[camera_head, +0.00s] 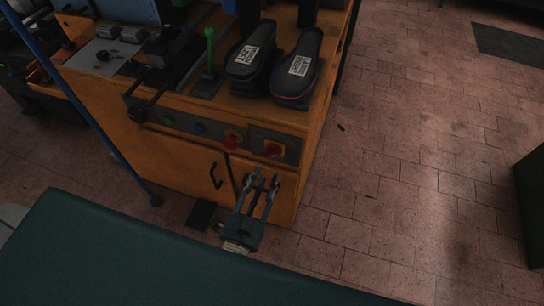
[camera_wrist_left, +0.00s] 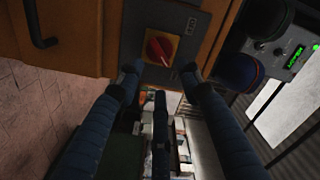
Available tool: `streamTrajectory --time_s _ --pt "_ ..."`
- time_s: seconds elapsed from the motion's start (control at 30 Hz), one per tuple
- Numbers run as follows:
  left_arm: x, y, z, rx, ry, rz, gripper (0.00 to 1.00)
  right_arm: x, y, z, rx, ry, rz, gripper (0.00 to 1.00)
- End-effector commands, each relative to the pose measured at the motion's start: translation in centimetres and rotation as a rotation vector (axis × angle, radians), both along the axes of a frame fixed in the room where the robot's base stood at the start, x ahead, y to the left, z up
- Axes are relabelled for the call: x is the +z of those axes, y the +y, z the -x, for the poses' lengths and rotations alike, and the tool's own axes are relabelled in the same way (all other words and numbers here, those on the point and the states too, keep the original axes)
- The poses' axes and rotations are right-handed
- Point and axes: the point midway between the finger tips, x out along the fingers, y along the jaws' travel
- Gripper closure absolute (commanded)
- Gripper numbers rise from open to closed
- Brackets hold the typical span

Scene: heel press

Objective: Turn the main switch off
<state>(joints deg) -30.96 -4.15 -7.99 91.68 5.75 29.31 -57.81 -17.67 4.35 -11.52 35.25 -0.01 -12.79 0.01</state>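The main switch (camera_head: 273,148) is a red rotary knob on a yellow plate, set in a dark panel on the right of the orange machine's front. In the left wrist view the switch (camera_wrist_left: 158,47) shows close up, its red grip lying at a slant. My left gripper (camera_head: 264,177) is just below and in front of it in the head view. The gripper appears apart from the switch. My right gripper is not in view.
A red mushroom button (camera_head: 231,142) on yellow sits left of the switch, with blue (camera_head: 200,129) and green buttons further left. A cabinet door handle (camera_head: 215,176) is below. Two dark shoes (camera_head: 296,67) and a green lever (camera_head: 209,50) are on top.

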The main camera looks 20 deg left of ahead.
Motion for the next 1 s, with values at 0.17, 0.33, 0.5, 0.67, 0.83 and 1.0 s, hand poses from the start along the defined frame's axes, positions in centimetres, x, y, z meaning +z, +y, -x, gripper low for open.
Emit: streamTrajectory --time_s 0.17,0.33,0.5,0.67,0.83,1.0 --pt "0.1 -0.1 -3.8 0.000 -0.001 0.002 0.64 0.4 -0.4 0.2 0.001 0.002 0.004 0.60" --pt "0.1 -0.2 -6.4 0.001 -0.001 0.002 0.64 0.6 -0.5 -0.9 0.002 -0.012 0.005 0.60" --pt "0.0 -0.2 -7.6 -0.001 0.002 0.001 0.64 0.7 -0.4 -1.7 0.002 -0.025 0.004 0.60" --pt "-0.1 -0.3 -7.8 -0.001 0.004 0.002 0.64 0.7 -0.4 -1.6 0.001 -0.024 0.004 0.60" --pt "-0.1 -0.3 -7.8 -0.001 0.004 0.002 0.68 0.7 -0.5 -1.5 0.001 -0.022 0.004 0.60" --pt "-0.1 -0.3 -7.8 0.000 0.003 0.002 1.00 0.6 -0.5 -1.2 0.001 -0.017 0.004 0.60"
